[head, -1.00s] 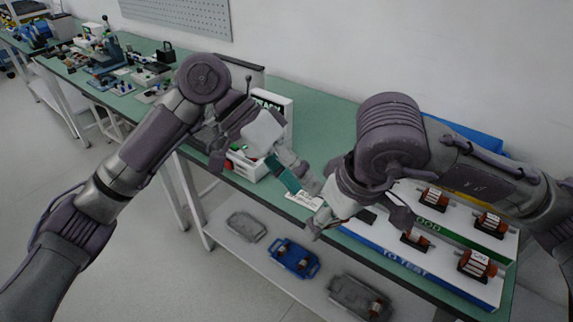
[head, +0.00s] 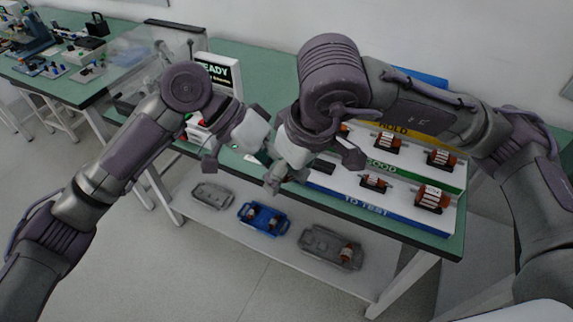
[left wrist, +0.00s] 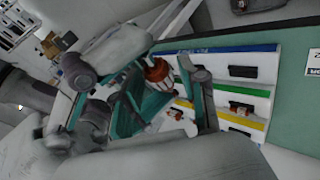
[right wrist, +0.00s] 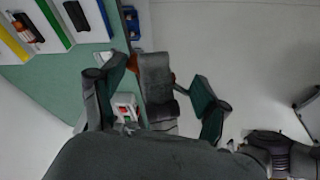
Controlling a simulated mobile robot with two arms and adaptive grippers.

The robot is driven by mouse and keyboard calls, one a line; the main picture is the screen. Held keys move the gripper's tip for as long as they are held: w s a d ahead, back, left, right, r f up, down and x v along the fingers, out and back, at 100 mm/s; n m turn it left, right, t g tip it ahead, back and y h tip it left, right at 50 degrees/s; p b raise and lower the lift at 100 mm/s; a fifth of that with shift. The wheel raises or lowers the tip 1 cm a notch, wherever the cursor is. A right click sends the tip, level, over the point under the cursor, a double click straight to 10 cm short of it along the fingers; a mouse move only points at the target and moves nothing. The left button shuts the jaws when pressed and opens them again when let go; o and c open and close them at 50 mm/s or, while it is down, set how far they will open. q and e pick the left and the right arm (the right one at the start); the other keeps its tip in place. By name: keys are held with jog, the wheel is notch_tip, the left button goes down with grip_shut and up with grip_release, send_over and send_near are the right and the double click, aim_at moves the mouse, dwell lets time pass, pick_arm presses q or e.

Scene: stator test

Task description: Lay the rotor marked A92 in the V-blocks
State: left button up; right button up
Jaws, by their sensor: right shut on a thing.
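A copper-orange rotor (left wrist: 158,72) shows in the left wrist view, between the spread teal fingers of my left gripper (left wrist: 165,112). Its marking is not readable. My right gripper (right wrist: 157,97) is shut on the rotor; in its wrist view, only small orange bits show beside a grey gripper part between its fingers. In the head view my left gripper (head: 252,150) and right gripper (head: 274,182) are close together above the bench's front edge, and the rotor is hidden there. The left gripper looks open around the rotor. I cannot make out the V-blocks.
A station with a READY screen (head: 218,72) stands left of the grippers. A stepped rack (head: 405,222) labelled TO TEST, GOOD and HOLD holds several rotors at right. Below, a shelf carries a blue tray (head: 250,222) and two grey trays. Green bench top (head: 265,62) is clear behind.

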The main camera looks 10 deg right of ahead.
pick_arm(q)
grip_shut()
pick_arm(e)
jog(key=o, duration=1.2)
